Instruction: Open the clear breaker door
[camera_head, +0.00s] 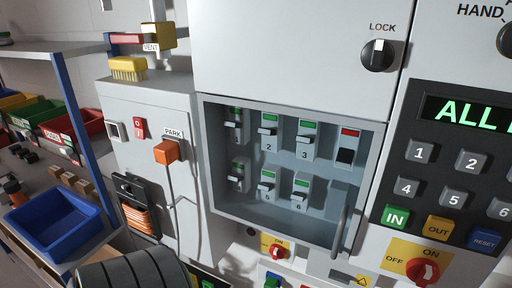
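The clear breaker door (262,208) is a see-through panel in a grey frame on the white cabinet, in the middle of the head view. It looks shut. Its upright grey bar handle (340,232) is at the lower right edge. Behind the panel are two rows of numbered breakers, most with green markers. The top right breaker (346,147) has a red marker and a black switch.
A LOCK knob (378,54) sits above the door's right side. A keypad (444,172) is to the right. Red-on-yellow rotary switches (274,250) are below. An orange PARK lever (166,152) stands out at left. A shelf holds a blue bin (54,228). The space before the door looks clear.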

